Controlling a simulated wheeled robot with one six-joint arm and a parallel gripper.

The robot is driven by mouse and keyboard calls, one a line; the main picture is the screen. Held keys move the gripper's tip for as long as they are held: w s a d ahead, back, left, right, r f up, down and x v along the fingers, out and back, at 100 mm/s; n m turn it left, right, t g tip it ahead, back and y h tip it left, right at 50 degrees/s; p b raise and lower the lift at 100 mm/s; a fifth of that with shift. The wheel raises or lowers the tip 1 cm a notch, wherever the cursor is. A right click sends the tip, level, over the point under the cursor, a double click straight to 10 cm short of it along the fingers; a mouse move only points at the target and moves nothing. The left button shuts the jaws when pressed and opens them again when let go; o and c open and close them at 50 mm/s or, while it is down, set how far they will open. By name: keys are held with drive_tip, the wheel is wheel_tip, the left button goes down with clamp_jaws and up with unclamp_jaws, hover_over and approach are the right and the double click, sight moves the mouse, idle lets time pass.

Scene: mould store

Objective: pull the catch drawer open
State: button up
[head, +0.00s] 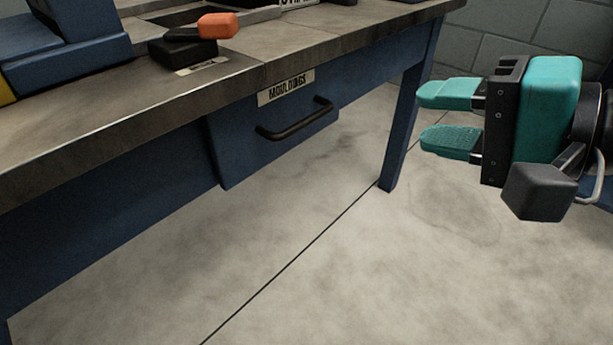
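A blue drawer (235,150) hangs under the front edge of the workbench in the head view. It has a black bar handle (293,120) on its front and a label reading "MOULDINGS" (286,87) above the handle. The drawer looks shut, its front about level with the bench edge. I cannot see inside it. My gripper (424,118) is at the right, its two teal fingers apart with nothing between them. The fingers point left towards the drawer side, and are clear of the handle in the picture.
A blue bench leg (403,140) stands between the drawer and my gripper in the picture. The concrete floor in front is clear.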

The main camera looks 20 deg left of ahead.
wheel_tip(320, 180, down, 5)
drive_tip(key=m+b, duration=0.1)
drive_tip(key=b, duration=0.3)
drive_tip(key=p, duration=1)
approach(309, 122)
drive_tip(key=shift+t+y, duration=0.3)
drive_tip(key=shift+y, duration=0.1)
drive_tip(key=p+x, duration=0.1)
drive_tip(key=x, duration=0.2)
drive_tip(key=p+x, duration=0.2)
drive_tip(key=x, duration=0.1)
drive_tip(key=p+x, duration=0.2)
drive_tip(key=x, duration=0.1)
drive_tip(key=shift+a+f, duration=0.35)
drive_tip(key=shift+w+a+f+m, duration=0.2)
drive_tip(key=shift+a+m, duration=0.1)
drive_tip(key=shift+a, duration=0.1)
drive_tip(key=shift+c, duration=0.3)
clamp_jaws()
